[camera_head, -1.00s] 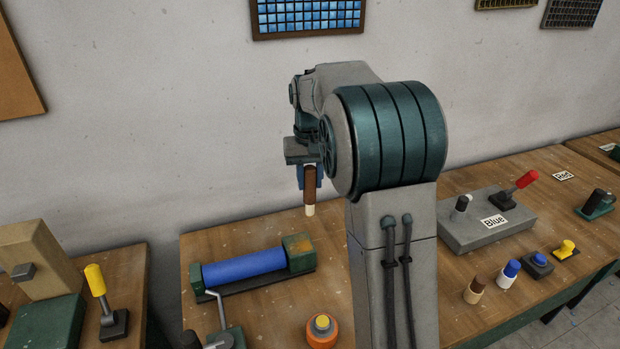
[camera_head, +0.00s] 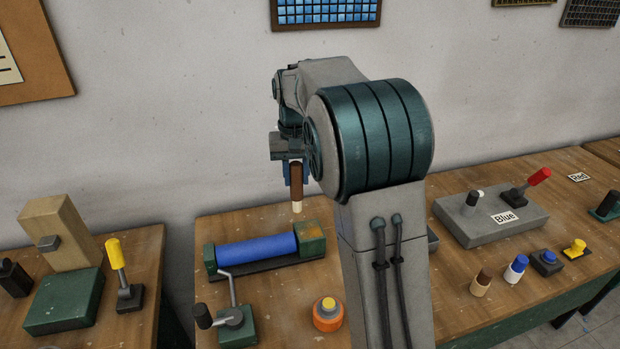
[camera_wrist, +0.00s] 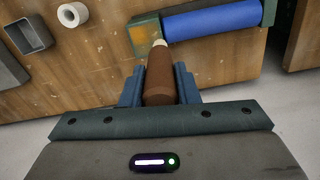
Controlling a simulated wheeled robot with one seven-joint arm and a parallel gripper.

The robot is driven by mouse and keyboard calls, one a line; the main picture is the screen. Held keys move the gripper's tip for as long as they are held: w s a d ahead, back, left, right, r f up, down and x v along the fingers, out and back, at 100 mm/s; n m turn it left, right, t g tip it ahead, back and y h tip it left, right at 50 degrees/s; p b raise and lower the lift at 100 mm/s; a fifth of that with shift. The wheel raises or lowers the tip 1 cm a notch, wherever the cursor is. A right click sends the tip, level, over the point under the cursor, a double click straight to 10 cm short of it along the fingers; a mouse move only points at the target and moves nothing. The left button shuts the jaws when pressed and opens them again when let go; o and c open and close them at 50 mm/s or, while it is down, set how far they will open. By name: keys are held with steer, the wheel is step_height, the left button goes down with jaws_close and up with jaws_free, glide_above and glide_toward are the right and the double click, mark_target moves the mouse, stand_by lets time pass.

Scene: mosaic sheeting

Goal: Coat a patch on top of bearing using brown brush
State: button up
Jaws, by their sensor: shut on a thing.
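My gripper (camera_head: 296,168) is shut on a brown brush (camera_head: 296,187) with a cream tip, held upright, tip down. In the wrist view the brush (camera_wrist: 160,80) lies between the two blue fingers. The bearing looks to be the green end block (camera_head: 311,240) at the right end of a blue roller (camera_head: 257,250). An orange-brown patch shows on its top. In the wrist view the tip overlaps the edge of the block (camera_wrist: 146,30); I cannot tell if they touch. In the head view the tip appears above the block.
A crank (camera_head: 232,318) and an orange round pot (camera_head: 328,314) stand in front of the roller. On the right are a grey lever box (camera_head: 490,217), a second brown-topped piece (camera_head: 481,283) and a blue-topped one (camera_head: 516,268). A gap separates the left bench.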

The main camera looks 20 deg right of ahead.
mark_target(295, 199)
steer(key=shift+f+b, duration=3.25)
steer(key=shift+f, duration=0.85)
steer(key=shift+d, duration=3.5)
steer(key=shift+w+a+b, duration=0.2)
steer(key=shift+a+b, duration=0.05)
steer(key=shift+a, duration=0.95)
steer(key=shift+w+a+b, duration=0.15)
steer(key=shift+a+b, duration=0.15)
steer(key=shift+a, duration=0.9)
steer(key=shift+w+a+b, duration=0.2)
steer(key=shift+a+b, duration=0.05)
steer(key=shift+a, duration=0.95)
steer(key=shift+w+a+r+p, duration=0.1)
steer(key=shift+w+a+p, duration=0.05)
steer(key=shift+p, duration=0.15)
steer(key=shift+d+p, duration=0.55)
steer(key=shift+d, duration=3.25)
step_height(295, 199, up, 8)
steer(key=p, duration=0.6)
steer(key=shift+w, duration=0.45)
